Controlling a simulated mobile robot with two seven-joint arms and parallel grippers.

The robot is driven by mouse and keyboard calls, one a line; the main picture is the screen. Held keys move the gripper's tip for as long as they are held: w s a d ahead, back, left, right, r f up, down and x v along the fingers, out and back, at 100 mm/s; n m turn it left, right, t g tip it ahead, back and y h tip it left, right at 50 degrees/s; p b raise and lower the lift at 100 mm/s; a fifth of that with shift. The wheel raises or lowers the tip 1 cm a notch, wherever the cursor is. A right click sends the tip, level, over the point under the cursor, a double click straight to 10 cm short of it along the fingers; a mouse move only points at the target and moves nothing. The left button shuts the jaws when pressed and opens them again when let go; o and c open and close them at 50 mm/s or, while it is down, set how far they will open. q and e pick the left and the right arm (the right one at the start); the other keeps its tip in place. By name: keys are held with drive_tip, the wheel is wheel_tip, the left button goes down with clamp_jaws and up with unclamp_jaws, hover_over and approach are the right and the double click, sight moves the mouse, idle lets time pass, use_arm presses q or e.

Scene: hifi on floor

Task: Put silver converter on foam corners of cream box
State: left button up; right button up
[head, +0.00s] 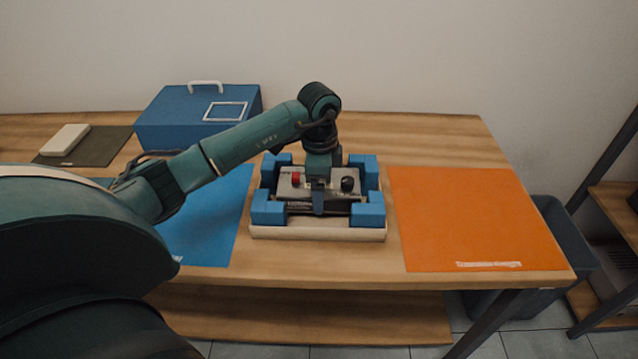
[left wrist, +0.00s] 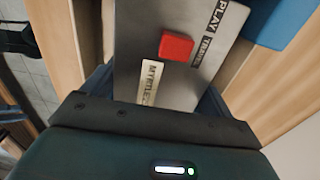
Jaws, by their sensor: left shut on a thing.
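The silver converter (head: 293,191), with a red button and a black knob, is level between the blue foam corners (head: 268,213) of the cream box (head: 318,233). My left gripper (head: 318,194) points down from above and is shut across the converter's middle. In the left wrist view the converter's grey face (left wrist: 135,45) lies between the fingers, with its red button and labels showing. A blue foam corner (left wrist: 278,22) is beside it there. The gripper hides part of the converter. I cannot tell whether its underside touches the foam. My right gripper is not in view.
The box stands on a wooden table (head: 420,285) between a blue mat (head: 215,240) and an empty orange mat (head: 465,220). A blue case (head: 165,120) with a white handle stands behind left. A cream block (head: 66,139) lies on a dark mat. A grey bin (head: 568,235) stands beyond the right edge.

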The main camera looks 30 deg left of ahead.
use_arm(q)
drive_tip(key=o, duration=1.3)
drive_tip(key=shift+f, duration=0.15)
drive_tip(key=shift+c, duration=0.2)
drive_tip(key=shift+o, duration=1.3)
wheel_tip(320, 180, up, 12)
drive_tip(key=shift+r, duration=0.25)
drive_tip(key=shift+f, duration=0.1)
